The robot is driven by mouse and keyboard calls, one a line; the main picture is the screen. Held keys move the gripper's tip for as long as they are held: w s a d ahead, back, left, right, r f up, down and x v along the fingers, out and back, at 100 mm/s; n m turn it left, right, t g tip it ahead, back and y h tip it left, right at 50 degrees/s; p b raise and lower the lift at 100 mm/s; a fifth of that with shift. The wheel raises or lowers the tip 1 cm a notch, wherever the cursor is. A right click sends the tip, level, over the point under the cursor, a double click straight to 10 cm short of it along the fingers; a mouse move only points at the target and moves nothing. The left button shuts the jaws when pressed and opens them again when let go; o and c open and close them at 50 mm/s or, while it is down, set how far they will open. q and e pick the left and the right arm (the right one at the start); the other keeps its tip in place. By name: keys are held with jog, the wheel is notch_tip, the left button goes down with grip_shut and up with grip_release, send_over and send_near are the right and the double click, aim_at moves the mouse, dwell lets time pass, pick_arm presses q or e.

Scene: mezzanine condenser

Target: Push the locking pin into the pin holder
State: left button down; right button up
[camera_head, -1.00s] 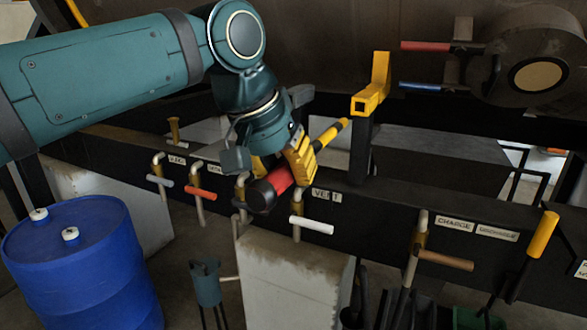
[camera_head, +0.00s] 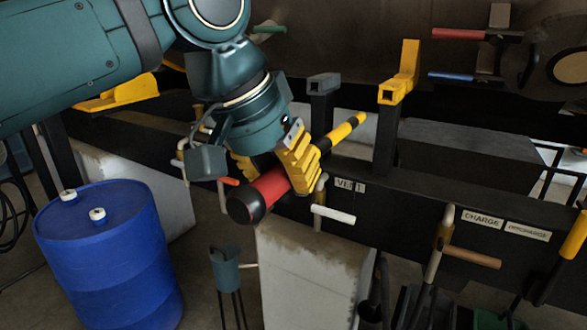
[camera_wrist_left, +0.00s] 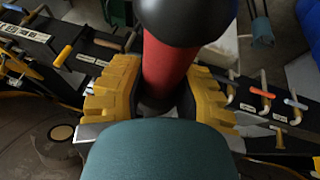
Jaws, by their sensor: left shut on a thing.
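The locking pin has a red grip (camera_head: 265,190) with a black knob on its near end and a yellow shaft with black bands (camera_head: 345,130) on its far end. My left gripper (camera_head: 280,170) is shut around the red grip and holds the pin tilted, far tip up and right. In the left wrist view the red grip (camera_wrist_left: 168,70) sits between both yellow fingers, its black knob nearest. A yellow square-mouthed bracket (camera_head: 399,75) on a dark post, perhaps the pin holder, stands right of the tip, apart from it in the picture. My right gripper is out of view.
A grey square-mouthed bracket (camera_head: 323,84) stands behind the pin. A dark beam with labels and several valve handles, one white (camera_head: 333,214), runs below. A blue drum (camera_head: 110,255) and concrete block (camera_head: 310,270) stand lower.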

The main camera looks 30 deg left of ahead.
aim_at(238, 194)
pick_arm(q)
jog(key=shift+s+a+b, duration=0.15)
jog(key=shift+s+b, duration=0.15)
jog(key=shift+s, duration=1.5)
jog(key=shift+s+a+b, duration=0.1)
jog(key=shift+s+b, duration=0.15)
jog(key=shift+s, duration=1.55)
jog(key=s, duration=0.5)
jog(key=shift+s+a, duration=0.2)
jog(key=shift+s, duration=0.15)
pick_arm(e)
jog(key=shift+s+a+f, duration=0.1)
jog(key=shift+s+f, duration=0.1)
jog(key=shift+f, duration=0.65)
pick_arm(q)
jog(key=shift+w+r, duration=0.1)
